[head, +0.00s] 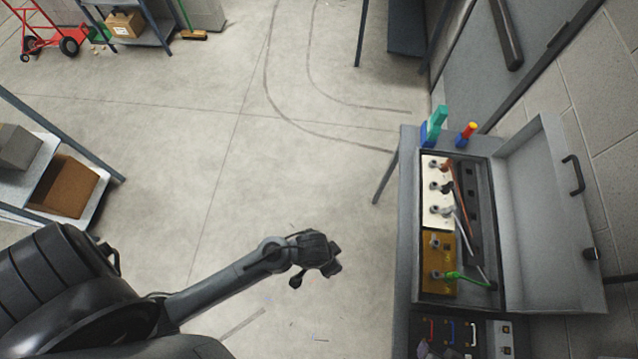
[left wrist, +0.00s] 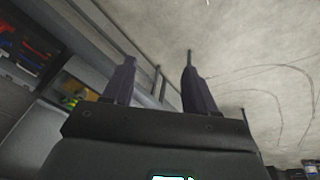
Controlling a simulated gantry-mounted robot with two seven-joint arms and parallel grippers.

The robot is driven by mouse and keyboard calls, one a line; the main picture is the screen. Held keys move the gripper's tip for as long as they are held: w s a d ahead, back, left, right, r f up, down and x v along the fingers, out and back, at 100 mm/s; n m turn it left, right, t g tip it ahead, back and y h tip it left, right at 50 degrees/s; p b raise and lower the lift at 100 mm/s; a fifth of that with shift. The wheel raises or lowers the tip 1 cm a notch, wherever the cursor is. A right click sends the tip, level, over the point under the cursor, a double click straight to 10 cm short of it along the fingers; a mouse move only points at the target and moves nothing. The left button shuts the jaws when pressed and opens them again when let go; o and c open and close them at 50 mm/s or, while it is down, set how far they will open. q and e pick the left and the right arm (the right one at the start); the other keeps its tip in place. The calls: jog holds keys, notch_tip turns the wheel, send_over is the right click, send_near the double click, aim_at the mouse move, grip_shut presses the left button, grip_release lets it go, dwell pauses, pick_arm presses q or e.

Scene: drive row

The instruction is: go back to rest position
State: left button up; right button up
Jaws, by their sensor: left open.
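My left gripper (head: 328,262) hangs over the bare floor in the head view, at the end of my arm that reaches in from the lower left. It is apart from the open grey equipment box (head: 540,225) to its right and touches nothing that I can see. In the left wrist view the two dark fingers of the gripper (left wrist: 158,72) stand apart with nothing between them.
The box, lid open against the wall side, holds a white panel (head: 437,215) and an amber panel (head: 438,266) with cables. A shelf (head: 40,190) stands at left. A red hand truck (head: 45,35) stands at the far left. The middle floor (head: 230,150) is clear.

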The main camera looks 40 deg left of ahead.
pick_arm(q)
jog(key=shift+s+a+r, duration=0.1)
jog(key=shift+s+a, duration=0.15)
jog(key=shift+a, duration=0.1)
dwell(0.3)
jog(key=s+a+r+n+t+y+p, duration=0.1)
jog(key=s+a+r+p, duration=0.1)
jog(key=a+r, duration=0.9)
notch_tip(320, 180, up, 4)
jog(key=shift+s+a+r+y, duration=0.15)
jog(key=shift+s+a+y, duration=0.15)
jog(key=shift+s, duration=0.25)
